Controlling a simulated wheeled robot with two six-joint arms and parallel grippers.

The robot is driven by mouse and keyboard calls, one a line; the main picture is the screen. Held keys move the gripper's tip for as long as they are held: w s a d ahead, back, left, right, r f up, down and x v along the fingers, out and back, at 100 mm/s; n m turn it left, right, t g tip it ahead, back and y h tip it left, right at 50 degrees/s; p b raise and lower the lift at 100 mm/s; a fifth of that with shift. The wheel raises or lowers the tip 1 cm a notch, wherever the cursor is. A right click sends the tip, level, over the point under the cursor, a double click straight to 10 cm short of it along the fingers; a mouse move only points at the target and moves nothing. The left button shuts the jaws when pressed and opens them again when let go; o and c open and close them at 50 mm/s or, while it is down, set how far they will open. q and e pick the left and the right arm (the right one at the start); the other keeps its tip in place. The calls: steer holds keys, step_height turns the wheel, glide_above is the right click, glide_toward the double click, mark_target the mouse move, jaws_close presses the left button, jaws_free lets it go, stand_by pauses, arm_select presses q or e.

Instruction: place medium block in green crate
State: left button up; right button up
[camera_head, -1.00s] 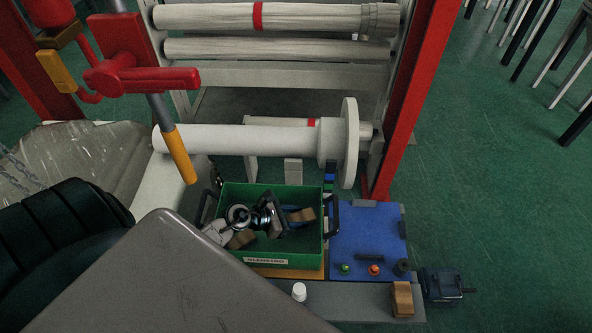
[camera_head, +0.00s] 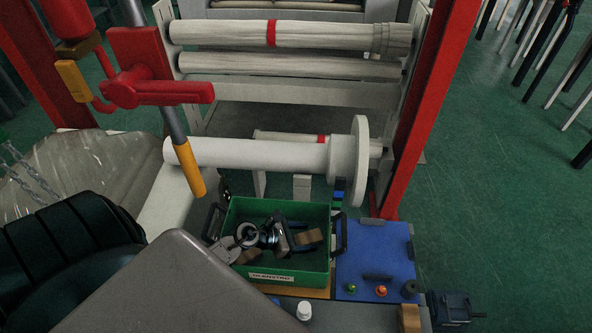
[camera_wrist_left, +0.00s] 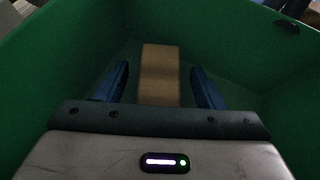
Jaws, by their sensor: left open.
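A tan block (camera_head: 310,236) lies at the fingertips. In the left wrist view, the same block (camera_wrist_left: 160,72) lies between the open fingers (camera_wrist_left: 160,80), with a gap on each side, and the green crate walls (camera_wrist_left: 55,60) surround it. A second tan block (camera_head: 246,257) lies at the crate's left, partly hidden by my wrist. Which block is the medium one I cannot tell. My right gripper is not in view.
A blue panel (camera_head: 372,255) with buttons sits right of the crate. Another tan block (camera_head: 410,317) is on the bench's front right, cut by the frame. A small white cap (camera_head: 304,311) stands in front. A red lever with yellow grip (camera_head: 191,172) hangs behind left.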

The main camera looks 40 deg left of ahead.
arm_select(q)
steer(key=shift+s+a+r, duration=0.15)
steer(key=shift+s+r, duration=0.05)
steer(key=shift+s, duration=0.05)
steer(key=b+v, duration=0.1)
steer(key=v, duration=0.7)
steer(key=shift+s+f, duration=0.1)
steer(key=v, duration=0.2)
steer(key=shift+s+a+r, duration=0.15)
steer(key=shift+s+r, duration=0.05)
steer(key=shift+s+a+r, duration=0.1)
steer(key=shift+s+r, duration=0.15)
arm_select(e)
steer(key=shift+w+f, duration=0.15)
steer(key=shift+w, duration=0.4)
